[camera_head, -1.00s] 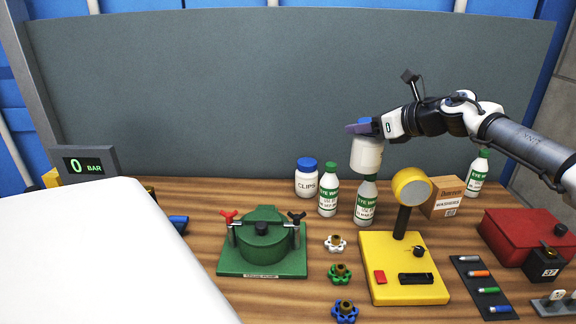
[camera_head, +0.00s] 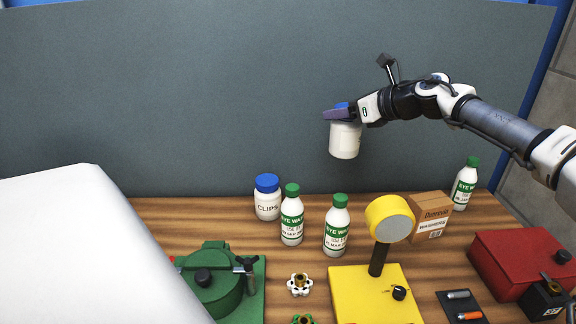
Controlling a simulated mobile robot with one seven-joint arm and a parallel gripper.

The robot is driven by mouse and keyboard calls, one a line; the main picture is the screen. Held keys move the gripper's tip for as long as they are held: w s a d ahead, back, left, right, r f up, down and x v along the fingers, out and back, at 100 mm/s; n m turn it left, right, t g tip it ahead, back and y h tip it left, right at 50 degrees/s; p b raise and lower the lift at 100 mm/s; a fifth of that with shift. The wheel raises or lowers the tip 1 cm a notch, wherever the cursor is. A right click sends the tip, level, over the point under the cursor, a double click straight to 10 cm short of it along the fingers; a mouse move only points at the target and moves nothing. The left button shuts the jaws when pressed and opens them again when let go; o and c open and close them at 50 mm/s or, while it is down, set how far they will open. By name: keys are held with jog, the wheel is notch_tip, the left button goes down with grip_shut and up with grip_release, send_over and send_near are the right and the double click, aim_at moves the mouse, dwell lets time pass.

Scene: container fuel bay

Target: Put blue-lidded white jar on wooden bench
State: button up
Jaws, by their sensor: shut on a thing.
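A white jar with a blue lid (camera_head: 345,141) hangs upright in the air above the back of the wooden bench (camera_head: 160,212), in front of the grey back panel. My gripper (camera_head: 342,112) is shut on the jar at its lid; its purple fingers hide most of the blue lid. The side of the jar that faces me shows no readable label. A second blue-lidded white jar (camera_head: 267,198), labelled CLIPS, stands on the bench to the lower left of the held one.
Eye wash bottles (camera_head: 291,216) (camera_head: 337,226) stand below the held jar. A yellow lamp-like stand (camera_head: 376,290), a cardboard washers box (camera_head: 428,217), a red case (camera_head: 520,262) and a green clamped pot (camera_head: 215,285) also stand there. Bare wood shows left of the CLIPS jar.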

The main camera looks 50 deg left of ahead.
notch_tip(320, 180, down, 20)
jog(key=p, duration=0.5)
jog(key=shift+p, duration=0.35)
jog(key=shift+f, duration=0.15)
jog(key=o, duration=1.4)
jog(key=shift+o, duration=0.2)
jog(key=shift+r, duration=0.2)
jog(key=s+b+v, duration=0.1)
jog(key=b+v, duration=0.3)
jog(key=v, duration=0.8)
jog(key=shift+w, duration=0.4)
